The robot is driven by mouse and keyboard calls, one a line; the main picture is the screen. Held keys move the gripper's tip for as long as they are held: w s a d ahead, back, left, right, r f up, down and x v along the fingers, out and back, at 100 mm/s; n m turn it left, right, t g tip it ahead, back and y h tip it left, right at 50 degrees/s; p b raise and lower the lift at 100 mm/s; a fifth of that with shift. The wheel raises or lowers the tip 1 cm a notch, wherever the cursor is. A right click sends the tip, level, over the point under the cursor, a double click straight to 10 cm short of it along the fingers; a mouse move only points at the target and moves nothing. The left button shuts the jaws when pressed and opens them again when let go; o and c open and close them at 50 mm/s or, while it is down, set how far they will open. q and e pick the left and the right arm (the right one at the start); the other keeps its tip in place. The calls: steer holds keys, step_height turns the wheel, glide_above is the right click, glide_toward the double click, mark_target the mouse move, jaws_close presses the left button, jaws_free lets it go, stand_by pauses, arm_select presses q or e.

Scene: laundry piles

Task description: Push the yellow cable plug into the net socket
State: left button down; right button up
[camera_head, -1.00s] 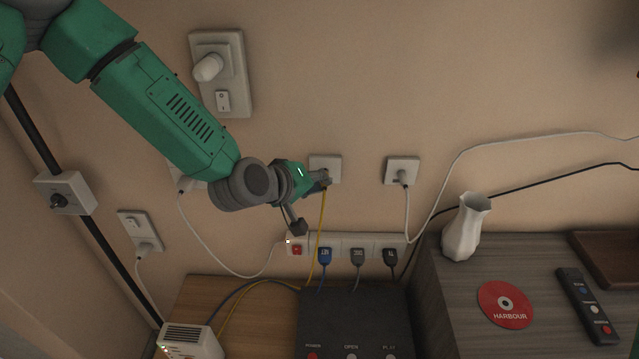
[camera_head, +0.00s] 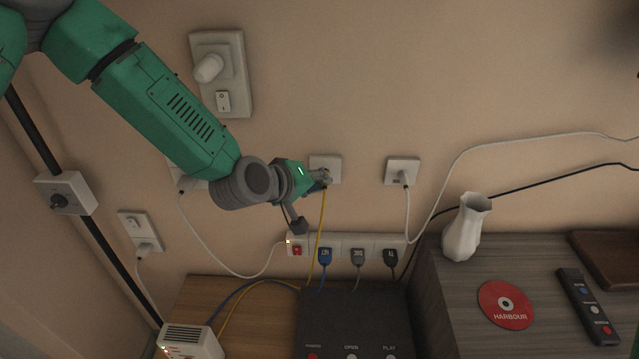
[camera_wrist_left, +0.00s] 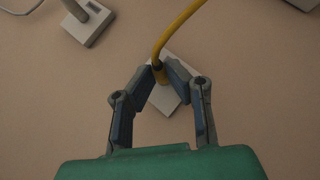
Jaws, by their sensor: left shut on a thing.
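My left gripper (camera_head: 322,182) is shut on the yellow cable's plug end, just in front of a white wall plate (camera_head: 325,163). The yellow cable (camera_head: 321,225) hangs down from the fingertips towards the wooden surface. In the left wrist view, the gripper's fingertips (camera_wrist_left: 159,69) close around the plug end of the yellow cable (camera_wrist_left: 173,32), with the wall plate (camera_wrist_left: 165,97) right behind. The fingers hide the plug's front, so I cannot tell whether it is in the socket. No label on this plate is readable. My right gripper is not in view.
A second wall plate (camera_head: 402,170) with a white plug is to the right. Below is a power strip (camera_head: 345,243) with blue, grey and black plugs. A dark box (camera_head: 352,318), a white router (camera_head: 190,342) and a vase (camera_head: 466,228) stand lower down.

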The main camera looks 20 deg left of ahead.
arm_select(q)
steer(key=shift+w+a, duration=0.1)
steer(key=shift+w, duration=0.35)
steer(key=c, duration=1.5)
jaws_free()
steer(key=shift+s, duration=0.1)
steer(key=s, duration=0.2)
steer(key=s+d, duration=0.1)
steer(key=s, duration=0.2)
steer(key=s+d, duration=0.1)
steer(key=s, duration=0.2)
steer(key=shift+s+d+p, duration=0.25)
steer(key=shift+p, duration=0.05)
